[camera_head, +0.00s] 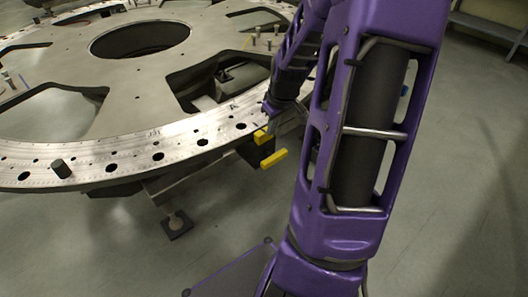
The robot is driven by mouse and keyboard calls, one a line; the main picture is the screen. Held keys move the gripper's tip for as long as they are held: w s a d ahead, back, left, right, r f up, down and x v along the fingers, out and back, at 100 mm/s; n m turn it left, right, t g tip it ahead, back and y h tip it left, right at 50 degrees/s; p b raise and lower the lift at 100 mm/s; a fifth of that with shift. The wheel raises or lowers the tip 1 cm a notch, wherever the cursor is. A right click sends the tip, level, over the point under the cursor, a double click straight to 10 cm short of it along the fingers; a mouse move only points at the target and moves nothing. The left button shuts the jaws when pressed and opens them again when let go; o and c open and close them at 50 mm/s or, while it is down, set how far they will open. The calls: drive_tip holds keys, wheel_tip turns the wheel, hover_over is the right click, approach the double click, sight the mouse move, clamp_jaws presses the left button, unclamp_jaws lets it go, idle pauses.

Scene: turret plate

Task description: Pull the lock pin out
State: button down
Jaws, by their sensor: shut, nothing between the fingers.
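The large grey turret plate (120,100) fills the left of the view, with a ring of holes along its near rim. My gripper (268,147) has yellow fingertips and is at the plate's right front edge, far to the right of the dark pin. It is shut with nothing held. My purple arm hides part of the gripper and the plate's right side.
The plate has a large round central opening (140,39) and several cut-out windows. Small pegs stand on its far rim. A support foot (176,224) rests on the floor below the front edge. The grey floor (460,190) at the right is clear.

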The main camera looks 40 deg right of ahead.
sight(273, 161)
drive_tip(key=shift+s+a+f+y, duration=0.5)
drive_tip(key=shift+s+f, duration=0.25)
drive_tip(key=shift+f, duration=0.05)
drive_tip(key=b+x, duration=0.3)
drive_tip(key=x, duration=0.7)
drive_tip(key=shift+w, duration=0.1)
drive_tip(key=s+p, duration=0.2)
drive_tip(key=s, duration=0.1)
drive_tip(key=shift+s+d+r, duration=0.2)
drive_tip(key=shift+s, duration=0.1)
drive_tip(key=shift+s+f, duration=0.2)
